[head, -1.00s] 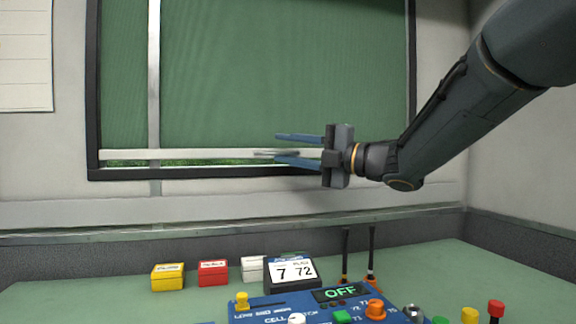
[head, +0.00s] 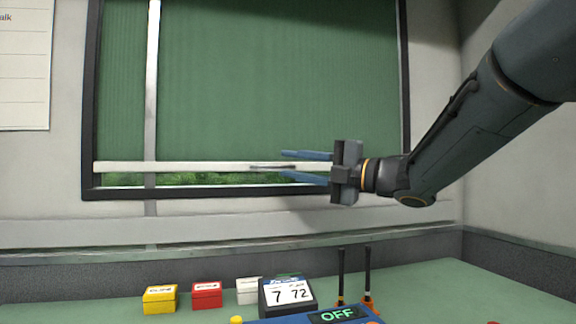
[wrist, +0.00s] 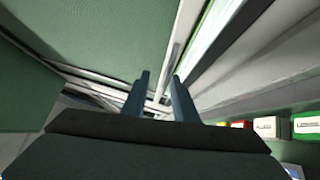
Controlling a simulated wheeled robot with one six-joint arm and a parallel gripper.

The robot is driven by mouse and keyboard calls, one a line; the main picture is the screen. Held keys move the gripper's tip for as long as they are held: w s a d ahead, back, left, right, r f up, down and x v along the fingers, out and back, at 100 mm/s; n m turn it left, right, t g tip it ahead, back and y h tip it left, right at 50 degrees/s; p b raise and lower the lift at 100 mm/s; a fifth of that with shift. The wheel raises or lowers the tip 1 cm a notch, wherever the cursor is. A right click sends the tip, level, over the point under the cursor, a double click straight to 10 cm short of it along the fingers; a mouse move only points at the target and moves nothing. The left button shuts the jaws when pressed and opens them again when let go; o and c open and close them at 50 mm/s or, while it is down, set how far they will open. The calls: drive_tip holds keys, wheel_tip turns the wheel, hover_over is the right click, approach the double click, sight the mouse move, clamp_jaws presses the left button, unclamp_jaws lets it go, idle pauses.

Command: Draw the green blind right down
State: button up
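The green blind (head: 270,85) covers most of the window, with its pale bottom bar (head: 190,168) a little above the lower frame. A strip of outside greenery (head: 200,179) shows below the bar. A small grey handle (head: 272,167) is on the bar. My gripper (head: 306,167) is at the right part of the bar, one blue finger above its level and one below. The fingers are apart, and I cannot see them touching the bar. In the wrist view my gripper (wrist: 160,96) is also open, with the pale bar (wrist: 183,38) running away beyond the fingertips.
The dark window frame (head: 240,189) and a ledge (head: 250,242) run below the blind. The green desk holds yellow (head: 160,299), red (head: 207,295) and white boxes, a calendar (head: 287,294), two dark upright stalks (head: 367,275) and a blue console (head: 290,319).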

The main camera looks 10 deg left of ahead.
drive_tip(key=v, duration=0.6)
idle(0.5)
drive_tip(key=shift+b, duration=0.35)
drive_tip(key=shift+w+r+p, duration=0.1)
drive_tip(key=shift+w+p, duration=0.05)
drive_tip(key=shift+p, duration=0.35)
drive_tip(key=p, duration=0.4)
drive_tip(key=w+p, duration=0.1)
drive_tip(key=p, duration=0.4)
drive_tip(key=w+r+p, duration=0.1)
drive_tip(key=p, duration=0.3)
drive_tip(key=shift+a+p, duration=0.25)
drive_tip(key=shift+p, duration=0.15)
drive_tip(key=p, duration=0.3)
drive_tip(key=shift+w+p, duration=0.15)
drive_tip(key=shift+p, duration=0.25)
drive_tip(key=p, duration=0.4)
drive_tip(key=shift+a+f, duration=0.1)
drive_tip(key=shift+f, duration=0.05)
